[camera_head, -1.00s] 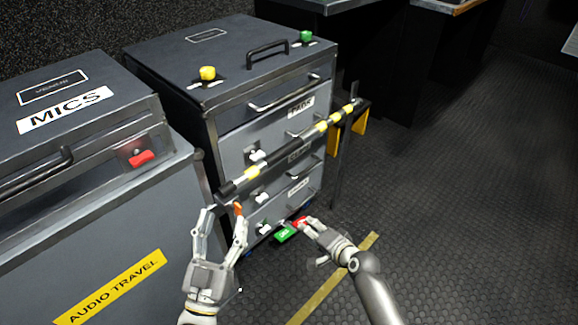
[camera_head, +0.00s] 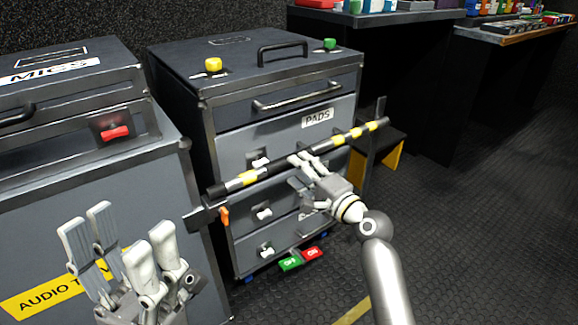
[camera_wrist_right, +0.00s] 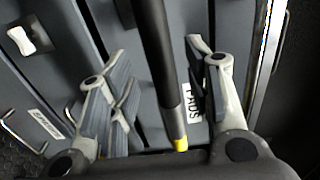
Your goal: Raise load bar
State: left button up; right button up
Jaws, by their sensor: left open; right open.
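The load bar (camera_head: 277,167) is a long black bar with yellow bands. It runs across the front of the grey drawer case (camera_head: 230,150), its left end lower in the picture than its right. My right gripper (camera_head: 302,170) is at the middle of the bar, fingers open. In the right wrist view the bar (camera_wrist_right: 158,60) passes between the spread fingers, with gaps at both sides; contact cannot be told. My left gripper (camera_head: 128,238) is open and empty at the lower left, in front of the MICS case and apart from the bar.
An orange lever (camera_head: 224,216) sits under the bar's left end. Green and red pedals (camera_head: 301,258) lie at the drawer case's foot. The MICS case (camera_head: 80,180) stands close on the left. Dark desks (camera_head: 400,60) stand behind; the floor on the right is clear.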

jog(key=shift+b+x, duration=0.8)
jog(key=shift+x, duration=1.95)
grip_shut()
